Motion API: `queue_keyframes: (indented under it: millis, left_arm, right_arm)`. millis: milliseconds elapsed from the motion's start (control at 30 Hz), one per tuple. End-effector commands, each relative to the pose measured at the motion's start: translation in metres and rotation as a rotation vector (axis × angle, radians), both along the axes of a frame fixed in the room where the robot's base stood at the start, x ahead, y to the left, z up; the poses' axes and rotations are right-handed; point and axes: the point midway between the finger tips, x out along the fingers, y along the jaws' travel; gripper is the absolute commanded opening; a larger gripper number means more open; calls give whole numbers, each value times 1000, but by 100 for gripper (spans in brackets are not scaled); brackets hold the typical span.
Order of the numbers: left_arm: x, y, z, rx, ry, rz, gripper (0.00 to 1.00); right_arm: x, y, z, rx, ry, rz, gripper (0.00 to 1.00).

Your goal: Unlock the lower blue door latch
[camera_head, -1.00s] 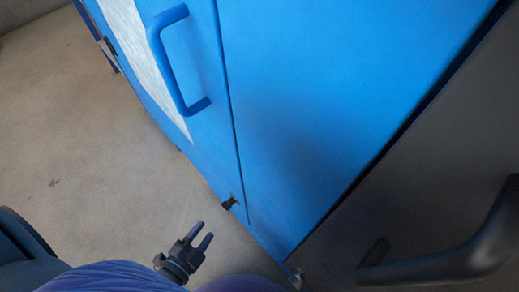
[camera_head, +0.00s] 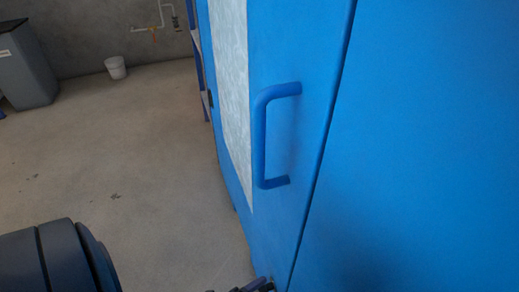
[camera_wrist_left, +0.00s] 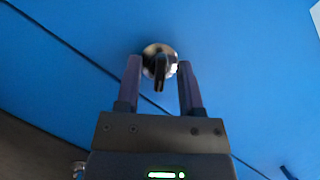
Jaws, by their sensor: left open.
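The lower latch (camera_wrist_left: 160,62) is a round metal plate with a dark knob, set on the blue door surface in the left wrist view. My left gripper (camera_wrist_left: 160,75) is open, with one finger on each side of the knob. I cannot tell whether the fingers touch it. In the head view only part of my left gripper (camera_head: 257,285) shows at the bottom edge, close to the lower edge of the blue door (camera_head: 302,120). The latch is hard to make out there. My right gripper is not in view.
A blue handle (camera_head: 265,140) sticks out from the door above the latch. A door seam (camera_wrist_left: 80,50) runs beside the latch. A white bucket (camera_head: 116,68) and a grey bin (camera_head: 25,70) stand far back left. The floor (camera_head: 130,160) left of the door is clear.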

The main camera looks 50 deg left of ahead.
Motion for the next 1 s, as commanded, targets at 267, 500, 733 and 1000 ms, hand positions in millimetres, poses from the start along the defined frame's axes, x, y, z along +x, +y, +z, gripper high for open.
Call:
queue_keyframes:
  millis: [267, 500, 733, 1000]
  left_arm:
    - [0, 0, 0, 0, 0, 0, 0]
    - [0, 0, 0, -3, 1, 0, 0]
    - [0, 0, 1, -58, 25, 0, 0]
    - [0, 1, 3, -243, 101, -1, 0]
  right_arm:
    - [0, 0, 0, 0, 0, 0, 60]
    - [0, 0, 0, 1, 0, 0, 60]
    - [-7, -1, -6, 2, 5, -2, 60]
    - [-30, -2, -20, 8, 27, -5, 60]
